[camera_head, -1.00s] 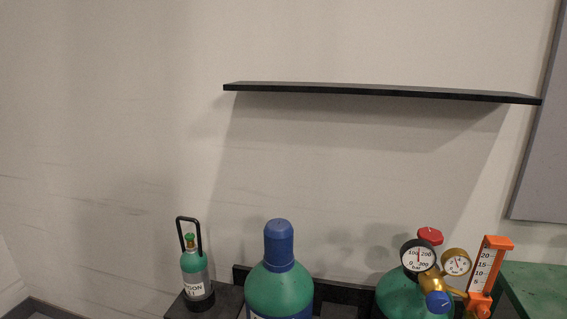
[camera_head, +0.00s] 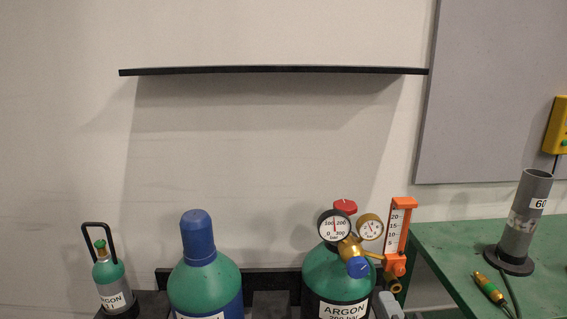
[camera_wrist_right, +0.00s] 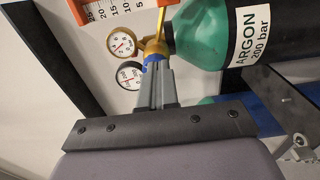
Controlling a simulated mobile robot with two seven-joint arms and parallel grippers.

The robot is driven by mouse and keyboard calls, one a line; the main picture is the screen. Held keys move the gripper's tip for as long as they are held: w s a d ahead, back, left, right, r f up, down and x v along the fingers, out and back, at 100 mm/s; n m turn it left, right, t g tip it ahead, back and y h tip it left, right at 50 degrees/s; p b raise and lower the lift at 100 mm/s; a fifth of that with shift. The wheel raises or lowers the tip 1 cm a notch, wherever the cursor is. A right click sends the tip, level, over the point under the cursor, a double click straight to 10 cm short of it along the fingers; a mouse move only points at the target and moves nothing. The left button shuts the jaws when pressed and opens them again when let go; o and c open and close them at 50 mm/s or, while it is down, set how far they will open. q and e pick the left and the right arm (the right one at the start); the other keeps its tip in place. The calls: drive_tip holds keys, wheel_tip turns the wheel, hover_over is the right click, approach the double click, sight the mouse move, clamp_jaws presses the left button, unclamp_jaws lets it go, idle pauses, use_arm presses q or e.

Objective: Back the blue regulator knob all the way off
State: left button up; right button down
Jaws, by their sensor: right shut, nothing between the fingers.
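The blue regulator knob (camera_head: 358,267) is on the front of the brass regulator (camera_head: 349,247), on the right green argon cylinder (camera_head: 337,272). In the right wrist view the knob (camera_wrist_right: 154,58) shows partly, just beyond my fingertips, which cover much of it. My right gripper (camera_wrist_right: 156,72) is shut and empty, pointing at the knob; contact cannot be told. In the head view a grey part of my right gripper (camera_head: 387,304) shows low, below and right of the knob. A black-rimmed gauge (camera_head: 334,226) and a brass-rimmed gauge (camera_head: 370,227) sit above. My left gripper is not in view.
A red valve handwheel (camera_head: 345,206) tops the cylinder. An orange flowmeter (camera_head: 398,235) stands close right of the knob. A capped cylinder (camera_head: 205,282) stands left. A green bench (camera_head: 450,255) is at right; a black shelf (camera_head: 270,70) hangs above.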

sight(357, 267)
drive_tip(key=w, duration=0.5)
drive_tip(key=shift+w+r, duration=0.35)
